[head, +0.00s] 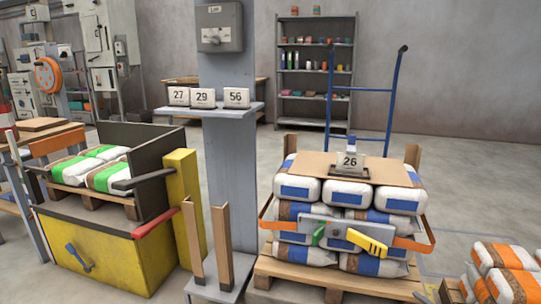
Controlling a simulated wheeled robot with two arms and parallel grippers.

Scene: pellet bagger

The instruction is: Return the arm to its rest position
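Neither of my grippers nor my arms can be made out in the head view, so their pose and hold are hidden. A stack of white bags with blue labels (347,194) stands on a wooden pallet (320,284) right of centre. A cardboard sheet (310,165) lies on top, with a number block marked 26 (350,161) upright on it. An orange band runs round the stack, and a grey tool with a yellow handle (369,242) and a green lever (318,234) sits at its front.
A grey post (230,170) with a shelf carries blocks 27 (179,96), 29 (203,99) and 56 (236,97). A yellow-fronted bin (95,250) with green-labelled bags stands left. Orange-labelled bags (505,255) are lower right. A blue hand truck (388,110) stands behind the stack.

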